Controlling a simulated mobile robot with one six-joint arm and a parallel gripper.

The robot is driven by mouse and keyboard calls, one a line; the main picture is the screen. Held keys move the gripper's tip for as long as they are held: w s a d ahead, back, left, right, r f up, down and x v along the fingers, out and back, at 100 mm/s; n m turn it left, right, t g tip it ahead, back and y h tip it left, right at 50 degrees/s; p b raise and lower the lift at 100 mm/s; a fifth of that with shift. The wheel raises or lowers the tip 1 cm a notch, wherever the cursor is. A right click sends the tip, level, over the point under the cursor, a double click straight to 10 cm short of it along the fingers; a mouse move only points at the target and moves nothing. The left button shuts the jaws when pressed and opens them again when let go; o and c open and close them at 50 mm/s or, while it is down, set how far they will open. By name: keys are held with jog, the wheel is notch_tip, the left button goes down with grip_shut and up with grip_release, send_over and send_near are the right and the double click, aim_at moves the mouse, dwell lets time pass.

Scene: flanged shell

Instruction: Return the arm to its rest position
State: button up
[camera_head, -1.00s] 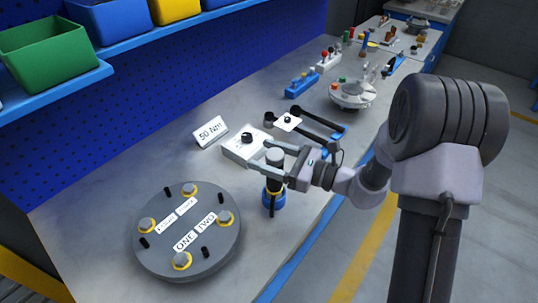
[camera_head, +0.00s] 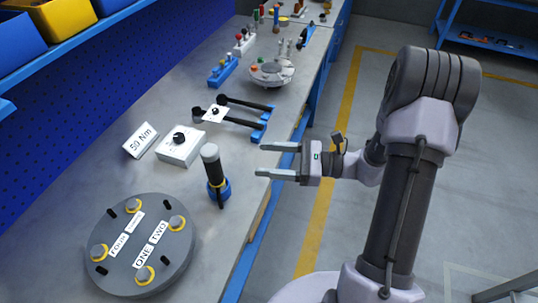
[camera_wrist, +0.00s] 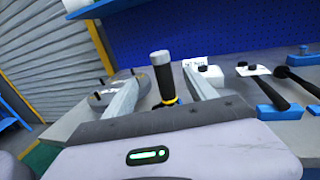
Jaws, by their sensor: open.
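My gripper (camera_head: 279,160) is open and empty, to the right of the bench's front edge in the head view, with its two fingers pointing left. In the wrist view my gripper (camera_wrist: 160,98) has its fingers spread, and a black-handled tool (camera_wrist: 163,75) shows between them, farther off. In the head view that tool (camera_head: 212,168) stands upright in a blue holder (camera_head: 219,190) near the bench edge, apart from the fingers. The round grey flange (camera_head: 178,264) with yellow-ringed bolts and labels such as ONE and TWO lies at the near left of the bench.
The bench (camera_head: 100,182) also holds a 50 Nm sign (camera_head: 140,140), a white box with a black knob (camera_head: 181,146), black-handled wrenches on a blue rack (camera_head: 240,118) and a round grey fixture (camera_head: 271,73). Open floor (camera_head: 300,215) lies right of the bench.

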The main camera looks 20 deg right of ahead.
dwell(0.4)
jog(key=s+a+r+n+g+h, duration=0.3)
jog(key=s+a+n+g+h, duration=0.15)
jog(key=s+n, duration=0.2)
jog(key=s+a+r+n+g+h, duration=0.3)
jog(key=s+a+r+n, duration=0.15)
jog(key=s+n, duration=0.2)
jog(key=s+d+r+n+t+h, duration=0.4)
jog(key=n+t+h, duration=0.1)
jog(key=h, duration=0.1)
jog(key=shift+s+r+n+t+h, duration=0.15)
jog(key=shift+s+n+t+h, duration=0.15)
jog(key=shift+s+t+h, duration=0.05)
